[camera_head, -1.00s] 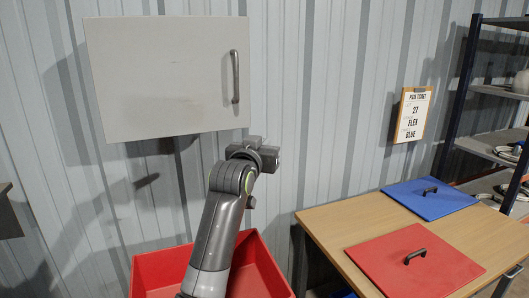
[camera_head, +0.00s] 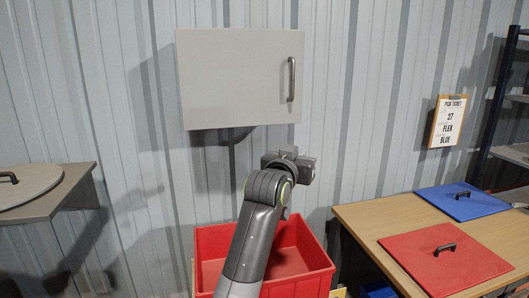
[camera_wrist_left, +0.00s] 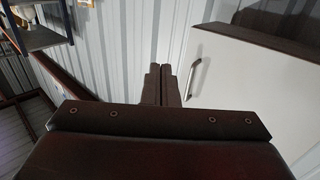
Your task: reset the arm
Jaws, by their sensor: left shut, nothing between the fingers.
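My left arm rises from the bottom of the head view, in front of the red bin. My left gripper (camera_head: 303,168) is at its top end, below the wall cabinet (camera_head: 235,80) and apart from it. The fingers are hard to make out in the head view. In the left wrist view the two dark fingers (camera_wrist_left: 161,85) lie side by side, shut with nothing between them. The cabinet door and its handle (camera_wrist_left: 194,78) show right of them. My right gripper is in neither view.
The red bin (camera_head: 318,262) looks empty where visible. A wooden table (camera_head: 372,219) at right bears a red lid (camera_head: 420,265) and a blue lid (camera_head: 470,205). A pick ticket (camera_head: 447,122) hangs on the wall. A ledge with a round grey lid (camera_head: 35,183) is at left.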

